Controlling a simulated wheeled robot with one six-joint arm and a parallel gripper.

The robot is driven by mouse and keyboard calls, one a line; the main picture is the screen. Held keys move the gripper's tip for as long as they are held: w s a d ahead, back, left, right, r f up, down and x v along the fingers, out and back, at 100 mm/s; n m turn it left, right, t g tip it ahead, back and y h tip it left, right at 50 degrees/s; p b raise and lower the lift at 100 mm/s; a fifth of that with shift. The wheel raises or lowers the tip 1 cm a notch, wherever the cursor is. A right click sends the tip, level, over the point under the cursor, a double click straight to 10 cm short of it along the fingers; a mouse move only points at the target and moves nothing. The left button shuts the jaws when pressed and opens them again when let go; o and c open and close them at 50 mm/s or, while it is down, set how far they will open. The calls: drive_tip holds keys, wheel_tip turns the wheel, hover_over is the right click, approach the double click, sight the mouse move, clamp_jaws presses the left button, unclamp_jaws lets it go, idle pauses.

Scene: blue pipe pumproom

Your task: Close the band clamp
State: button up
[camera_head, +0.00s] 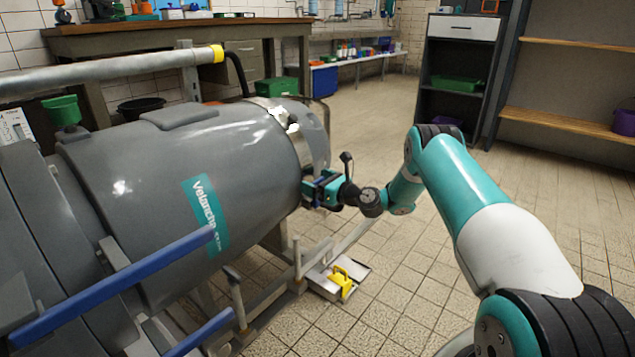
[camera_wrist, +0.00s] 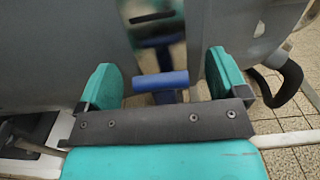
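A shiny metal band (camera_head: 312,148), which looks like the band clamp, runs around the right end of the big grey tank (camera_head: 150,190). In the wrist view a blue handle bar (camera_wrist: 160,81) lies crosswise in front of a shiny metal strip (camera_wrist: 160,55). My gripper (camera_head: 312,188) is at the lower right of the tank's end, close to the band. In the wrist view my gripper (camera_wrist: 160,65) is open, with one teal finger on each side of the blue bar. I cannot tell whether either finger touches it. The head view hides the bar behind my gripper.
A metal frame (camera_head: 297,258) carries the tank. A yellow object (camera_head: 343,281) lies on a grey plate on the tiled floor below my gripper. A black strap or loop (camera_wrist: 287,85) hangs at the right. The floor (camera_head: 400,260) beside my arm is open.

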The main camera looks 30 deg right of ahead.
drive_tip(key=shift+s+d, duration=0.1)
drive_tip(key=b+v, duration=1.7)
drive_tip(key=b, duration=0.1)
idle(0.4)
drive_tip(key=shift+s, duration=0.1)
idle(0.3)
